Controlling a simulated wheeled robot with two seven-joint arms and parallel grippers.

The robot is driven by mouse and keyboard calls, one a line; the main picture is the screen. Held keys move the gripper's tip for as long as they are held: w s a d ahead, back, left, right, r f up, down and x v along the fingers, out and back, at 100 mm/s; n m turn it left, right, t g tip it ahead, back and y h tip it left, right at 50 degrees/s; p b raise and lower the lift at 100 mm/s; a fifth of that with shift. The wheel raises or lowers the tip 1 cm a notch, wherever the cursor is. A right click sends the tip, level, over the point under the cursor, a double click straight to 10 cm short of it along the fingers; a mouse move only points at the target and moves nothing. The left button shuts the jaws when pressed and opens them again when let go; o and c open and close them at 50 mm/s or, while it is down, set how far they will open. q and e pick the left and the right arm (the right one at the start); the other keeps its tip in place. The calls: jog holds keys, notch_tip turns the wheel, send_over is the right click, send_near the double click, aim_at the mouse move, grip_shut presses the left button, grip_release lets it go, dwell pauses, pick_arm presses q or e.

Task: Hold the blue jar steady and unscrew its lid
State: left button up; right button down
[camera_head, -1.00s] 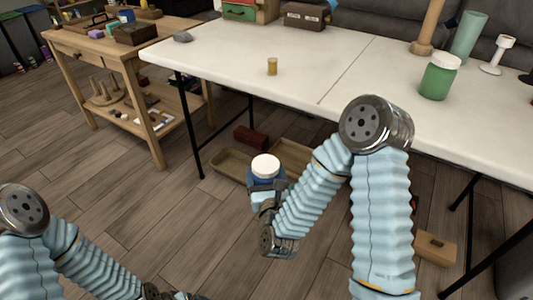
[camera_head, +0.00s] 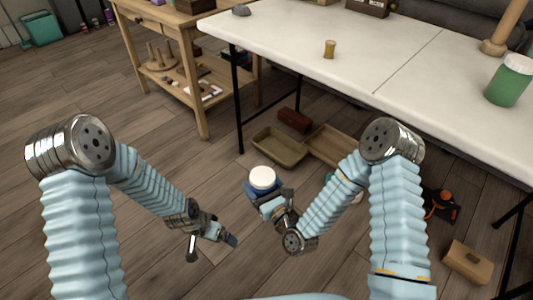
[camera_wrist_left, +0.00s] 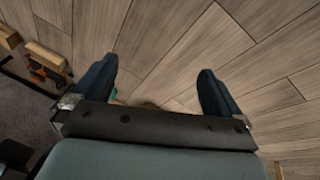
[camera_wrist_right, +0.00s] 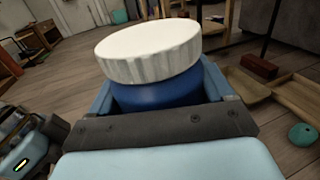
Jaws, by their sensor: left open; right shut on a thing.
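The blue jar (camera_wrist_right: 160,93) is between the fingers of my right gripper, which is shut on it, in the right wrist view. Its white ridged lid (camera_wrist_right: 150,50) sits on top, slightly tilted in that view. In the head view the white lid (camera_head: 262,178) shows above my right gripper (camera_head: 266,198), held in front of the table over the floor. My left gripper (camera_head: 214,243) is open and empty, to the left of the jar and apart from it. Its spread fingers (camera_wrist_left: 160,90) show in the left wrist view with only floor between them.
A white table (camera_head: 350,65) stands behind the jar, with a small tan cylinder (camera_head: 330,49) and a green jar (camera_head: 509,82) on it. Trays (camera_head: 279,147) lie on the floor under it. A wooden cart (camera_head: 195,85) stands at back left.

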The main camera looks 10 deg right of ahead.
pick_arm(q)
jog(key=w+d+r+m+t, duration=0.1)
jog(key=w+d+r+m, duration=0.2)
jog(key=w+r+m, duration=0.5)
jog(key=w+d+r+m, duration=0.4)
jog(key=w+r, duration=0.3)
jog(key=r, duration=0.3)
notch_tip(320, 180, up, 10)
jog(key=m+g+y, duration=0.2)
jog(key=m+y, duration=0.1)
jog(key=m, duration=0.7)
send_over(265, 175)
jog(key=shift+w+a+r, duration=0.15)
jog(key=shift+w+r, duration=0.05)
jog(key=shift+w, duration=0.15)
jog(key=shift+s+r+m, duration=0.1)
jog(key=shift+s+m, duration=0.2)
jog(key=shift+s+d+f+y, duration=0.1)
jog(key=shift+d+f+y, duration=0.1)
jog(key=shift+f+y, duration=0.15)
notch_tip(265, 175, down, 7)
